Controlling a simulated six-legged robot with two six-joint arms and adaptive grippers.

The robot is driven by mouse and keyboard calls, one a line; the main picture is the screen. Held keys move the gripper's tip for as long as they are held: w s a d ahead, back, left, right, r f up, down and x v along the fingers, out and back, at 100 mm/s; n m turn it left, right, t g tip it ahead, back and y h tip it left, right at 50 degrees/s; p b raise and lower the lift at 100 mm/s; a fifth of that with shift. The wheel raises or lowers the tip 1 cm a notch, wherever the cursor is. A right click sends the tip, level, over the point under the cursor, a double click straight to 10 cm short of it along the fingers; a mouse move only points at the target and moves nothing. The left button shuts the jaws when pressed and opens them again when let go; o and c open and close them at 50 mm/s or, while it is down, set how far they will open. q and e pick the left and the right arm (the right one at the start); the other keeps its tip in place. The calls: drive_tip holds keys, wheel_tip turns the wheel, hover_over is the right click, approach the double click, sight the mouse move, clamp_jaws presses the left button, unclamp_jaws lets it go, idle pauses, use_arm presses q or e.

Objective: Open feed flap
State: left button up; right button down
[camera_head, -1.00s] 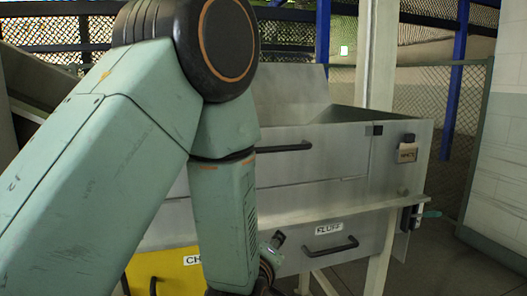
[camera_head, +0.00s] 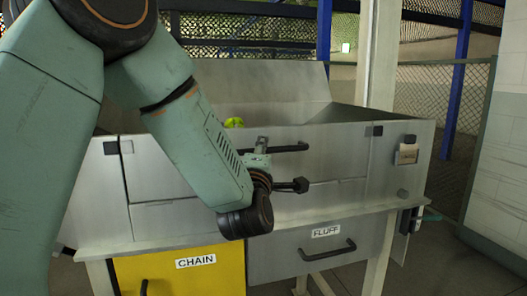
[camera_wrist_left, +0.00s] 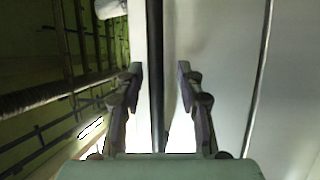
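The grey metal machine has a front flap panel (camera_head: 330,160) below its open hopper, with a black bar handle (camera_head: 290,148). My left gripper (camera_head: 262,148) is in front of the panel at the left end of this handle; its fingers are small in the head view. In the left wrist view my left gripper (camera_wrist_left: 160,75) is open, fingers apart. A long dark bar (camera_wrist_left: 155,40) runs between the fingers in that view; I cannot tell whether it is the handle or touches them. My left forearm hides part of the flap. My right gripper is not in view.
Below are a yellow drawer (camera_head: 215,270) labelled CHAIN and a grey drawer (camera_head: 275,258) labelled FLUFF. A small yellow-green thing (camera_head: 233,122) shows at the hopper edge. A latch box (camera_head: 406,150) is on the right side. A pale post (camera_head: 377,50) stands behind.

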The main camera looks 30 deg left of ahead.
use_arm(q)
drive_tip(key=shift+d+r, duration=0.35)
drive_tip(key=shift+w+a+f, duration=0.1)
drive_tip(key=shift+a, duration=0.05)
drive_tip(key=shift+w+a+f, duration=0.15)
drive_tip(key=shift+a+f, duration=0.05)
drive_tip(key=shift+a, duration=0.05)
drive_tip(key=c, duration=0.3)
drive_tip(key=shift+d+r, duration=0.15)
drive_tip(key=shift+d, duration=0.1)
drive_tip(key=shift+c, duration=1.4)
drive_tip(key=shift+d, duration=0.1)
drive_tip(key=shift+c, duration=0.8)
clamp_jaws()
